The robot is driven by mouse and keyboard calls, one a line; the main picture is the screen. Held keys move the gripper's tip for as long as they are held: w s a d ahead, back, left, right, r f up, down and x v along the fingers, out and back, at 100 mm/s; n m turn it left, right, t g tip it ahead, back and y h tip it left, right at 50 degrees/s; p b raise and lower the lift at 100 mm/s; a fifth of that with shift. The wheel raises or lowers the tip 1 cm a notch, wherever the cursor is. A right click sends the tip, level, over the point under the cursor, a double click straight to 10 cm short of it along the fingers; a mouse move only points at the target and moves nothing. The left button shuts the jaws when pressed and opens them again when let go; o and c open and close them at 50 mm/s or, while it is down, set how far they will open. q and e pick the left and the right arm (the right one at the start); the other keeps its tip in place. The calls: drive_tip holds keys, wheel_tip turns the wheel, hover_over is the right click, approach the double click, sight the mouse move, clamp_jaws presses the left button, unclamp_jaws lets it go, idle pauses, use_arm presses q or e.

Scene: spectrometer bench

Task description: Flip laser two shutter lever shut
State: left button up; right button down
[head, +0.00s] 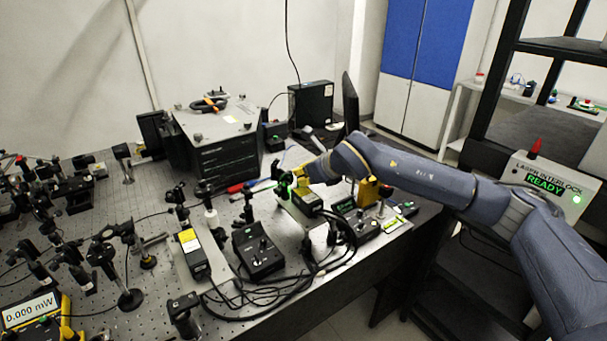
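My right arm comes in from the right, and its gripper (285,187) is over the bench at the front end of a black laser module (309,205) with a yellow label. A green glow shows at the fingertips. The fingers are small and overlap the laser parts, so I cannot tell whether they are open or shut, or touching a lever. A second laser module (194,257) with a yellow label stands to the left on a pale plate. I cannot make out which module is laser two, and no shutter lever is clear. My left gripper is out of view.
A black control box (257,250) and looped black cables (335,240) lie near the bench's front edge. Several optic posts crowd the left. A yellow power meter (32,312) reads 0.000 mW. The laser interlock box (543,183) at right reads READY with a green light.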

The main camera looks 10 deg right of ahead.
drive_tip(key=c, duration=2.2)
unclamp_jaws()
drive_tip(key=shift+r, duration=0.1)
drive_tip(key=c, duration=1.4)
unclamp_jaws()
drive_tip(key=v, duration=1.1)
drive_tip(key=shift+s+r, duration=0.2)
drive_tip(key=shift+s, duration=0.15)
drive_tip(key=shift+d, duration=0.1)
